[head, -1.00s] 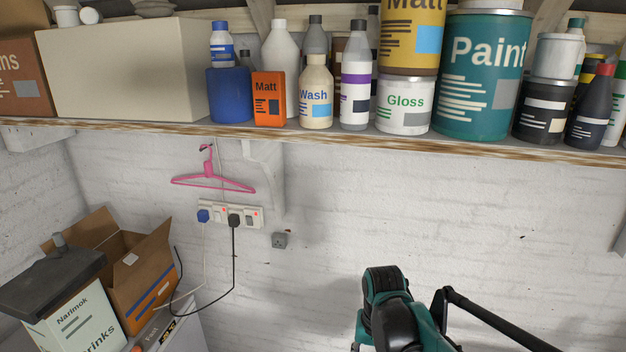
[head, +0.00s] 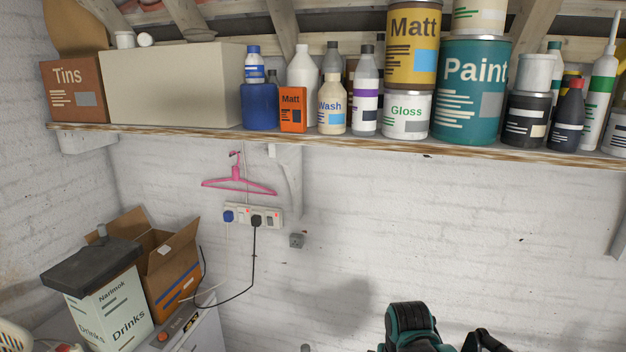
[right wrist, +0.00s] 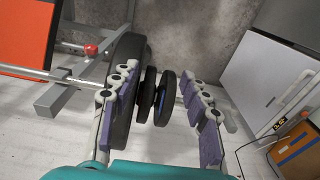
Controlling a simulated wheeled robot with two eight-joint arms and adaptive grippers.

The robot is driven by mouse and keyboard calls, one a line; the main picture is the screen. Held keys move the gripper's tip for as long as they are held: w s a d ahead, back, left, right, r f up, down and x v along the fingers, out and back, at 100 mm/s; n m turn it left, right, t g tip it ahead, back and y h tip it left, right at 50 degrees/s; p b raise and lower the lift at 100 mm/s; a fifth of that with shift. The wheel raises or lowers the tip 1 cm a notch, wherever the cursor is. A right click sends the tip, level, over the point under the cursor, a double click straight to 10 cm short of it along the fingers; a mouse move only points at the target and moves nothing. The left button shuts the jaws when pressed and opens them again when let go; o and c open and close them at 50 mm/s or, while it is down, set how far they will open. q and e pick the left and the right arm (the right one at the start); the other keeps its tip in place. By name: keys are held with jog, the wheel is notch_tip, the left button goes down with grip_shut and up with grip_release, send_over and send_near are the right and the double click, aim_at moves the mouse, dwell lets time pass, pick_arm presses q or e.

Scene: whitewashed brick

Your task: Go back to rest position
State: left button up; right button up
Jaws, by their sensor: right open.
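My right gripper (right wrist: 160,98) shows in the right wrist view with its two purple-padded fingers spread wide apart. It is open and nothing is between the pads. Black round weight plates (right wrist: 164,98) show beyond the gap between the fingers, and a larger black disc (right wrist: 122,110) shows behind the left finger. In the head view, a teal and black link of my arm is at the bottom edge, right of centre, below the shelf. Neither gripper shows in the head view.
A shelf (head: 330,140) with tins, bottles and boxes runs across the wall. A pink hanger (head: 240,186) hangs below it. An open cardboard box (head: 172,270) and a drinks carton (head: 108,312) stand lower left. In the wrist view, a metal frame (right wrist: 62,98) is at left.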

jog(key=s+d+f+n+t+b, duration=0.1)
jog(key=s+f+n+t+b, duration=0.1)
jog(key=s+f+t+b, duration=0.4)
jog(key=s+f+b, duration=0.3)
jog(key=f+b, duration=0.2)
jog(key=b, duration=0.1)
jog(key=shift+s+d+f+n+b, duration=0.25)
jog(key=shift+s+d+n+b, duration=0.05)
jog(key=shift+d+n+b, duration=0.1)
